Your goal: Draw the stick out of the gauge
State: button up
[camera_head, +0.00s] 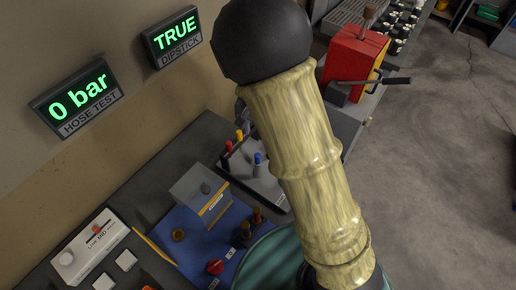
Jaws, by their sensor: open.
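A black panel reading TRUE in green, labelled DIPSTICK (177,40), hangs on the wall at upper left. I cannot tell for certain which thing is the gauge or its stick. A red box (352,62) at upper right has a short brown-topped stem (368,16) standing up from its top and a dark lever at its side. My arm, a large pale jointed link with a black ball end, crosses the middle and hides part of the bench. I cannot make out my gripper's fingers.
The bench holds a dark tray (266,188) with coloured knobs, a grey box (200,194) on a blue panel, and a white unit (90,246). A teal round object (262,268) shows at the bottom. Another panel reads 0 bar, HOSE TEST (76,99). Open floor (440,180) lies right.

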aim_at(258, 154)
notch_tip(258, 154, down, 15)
jog(key=shift+f+p, duration=0.1)
jog(key=shift+p, duration=0.75)
jog(key=shift+c, duration=0.4)
grip_shut()
